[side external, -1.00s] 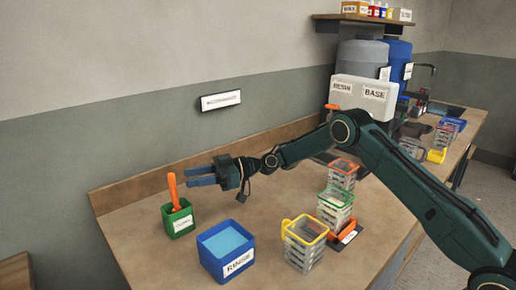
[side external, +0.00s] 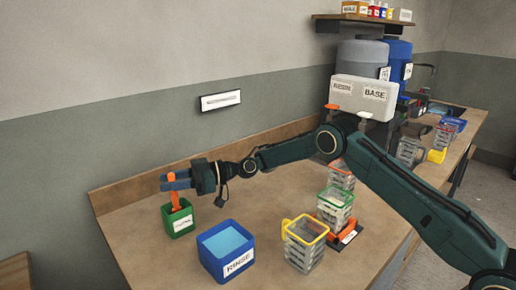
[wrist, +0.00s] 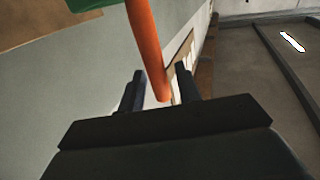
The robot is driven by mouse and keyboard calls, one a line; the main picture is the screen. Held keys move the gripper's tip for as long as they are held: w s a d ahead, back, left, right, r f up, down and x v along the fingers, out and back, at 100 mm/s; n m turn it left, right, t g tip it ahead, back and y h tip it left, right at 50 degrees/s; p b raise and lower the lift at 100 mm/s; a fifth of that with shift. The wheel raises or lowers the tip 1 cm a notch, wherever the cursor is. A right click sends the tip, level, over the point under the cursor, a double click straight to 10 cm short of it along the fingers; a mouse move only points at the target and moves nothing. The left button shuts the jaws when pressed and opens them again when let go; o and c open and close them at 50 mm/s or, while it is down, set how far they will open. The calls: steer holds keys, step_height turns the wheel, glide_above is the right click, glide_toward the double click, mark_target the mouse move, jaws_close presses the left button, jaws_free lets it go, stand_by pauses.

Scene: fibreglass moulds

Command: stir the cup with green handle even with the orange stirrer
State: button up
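The orange stirrer (side external: 173,197) stands in a green holder (side external: 180,221) at the left of the bench. My gripper (side external: 176,181), with blue fingers, is level at the stirrer's upper part. In the wrist view the stirrer (wrist: 146,45) reaches between my two fingers (wrist: 162,88), which are apart with a gap beside it. The cup with green handle (side external: 335,208) is a clear, ribbed cup with a green rim, standing on an orange and black stand (side external: 345,233) at the right. What is inside the cup cannot be made out.
A blue RINSE tub (side external: 226,253) of light blue liquid stands in front of the holder. A yellow-rimmed cup (side external: 304,243) is left of the green-handled cup, and an orange-rimmed cup (side external: 341,174) is behind it. RESIN and BASE containers (side external: 362,98) stand farther back.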

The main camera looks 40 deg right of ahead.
jaws_close()
steer(key=shift+r, duration=0.1)
steer(key=shift+r, duration=5.4)
